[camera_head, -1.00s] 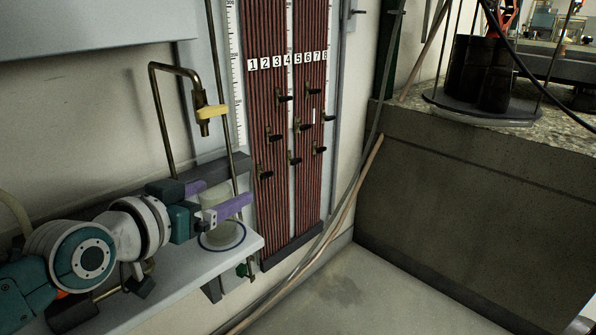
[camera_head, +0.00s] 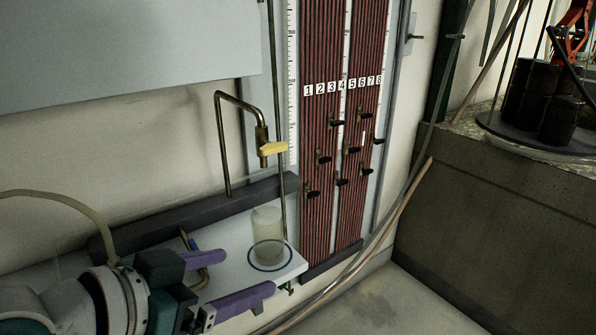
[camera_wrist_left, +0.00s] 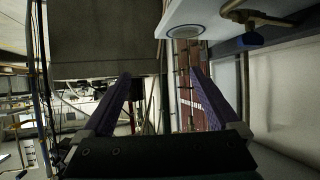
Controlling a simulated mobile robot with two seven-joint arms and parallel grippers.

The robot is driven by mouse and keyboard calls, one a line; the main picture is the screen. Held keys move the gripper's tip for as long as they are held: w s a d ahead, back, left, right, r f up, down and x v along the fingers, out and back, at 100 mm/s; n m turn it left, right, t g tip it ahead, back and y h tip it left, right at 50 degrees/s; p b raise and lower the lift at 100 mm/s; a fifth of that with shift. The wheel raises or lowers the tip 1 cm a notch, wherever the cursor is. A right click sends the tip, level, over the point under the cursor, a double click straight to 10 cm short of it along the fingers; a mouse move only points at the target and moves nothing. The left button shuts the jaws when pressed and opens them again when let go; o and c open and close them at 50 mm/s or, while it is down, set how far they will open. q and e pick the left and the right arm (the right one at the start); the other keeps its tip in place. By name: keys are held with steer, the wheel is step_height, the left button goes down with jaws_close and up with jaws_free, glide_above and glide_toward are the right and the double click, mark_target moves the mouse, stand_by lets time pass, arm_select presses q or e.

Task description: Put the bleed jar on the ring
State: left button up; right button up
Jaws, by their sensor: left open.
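The bleed jar (camera_head: 267,228), a pale translucent cylinder, stands upright on the white shelf, inside the blue ring (camera_head: 252,262). The ring also shows in the wrist view (camera_wrist_left: 185,32), with a pale round shape inside it. My left gripper (camera_head: 249,273), with two purple fingers, is open and empty. It is at the lower left of the jar and apart from it. Its spread fingers also show in the wrist view (camera_wrist_left: 160,74), with nothing between them. My right gripper is not in view.
A bent brass pipe with a yellow tap (camera_head: 273,148) hangs above the jar. Behind is a red tube panel (camera_head: 330,190) with black taps. Hoses run down on the right beside a concrete tank (camera_head: 500,220). A dark rail (camera_head: 200,212) backs the shelf.

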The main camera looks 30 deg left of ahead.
arm_select(q)
steer(key=s+d+g, duration=0.2)
steer(key=s+g, duration=0.2)
steer(key=s, duration=0.3)
steer(key=s+d+m+g, duration=0.1)
steer(key=s+d+g, duration=0.2)
steer(key=s, duration=0.4)
steer(key=shift+d+r+g+y, duration=0.2)
steer(key=shift+d+g+y, duration=0.2)
steer(key=shift+g, duration=0.5)
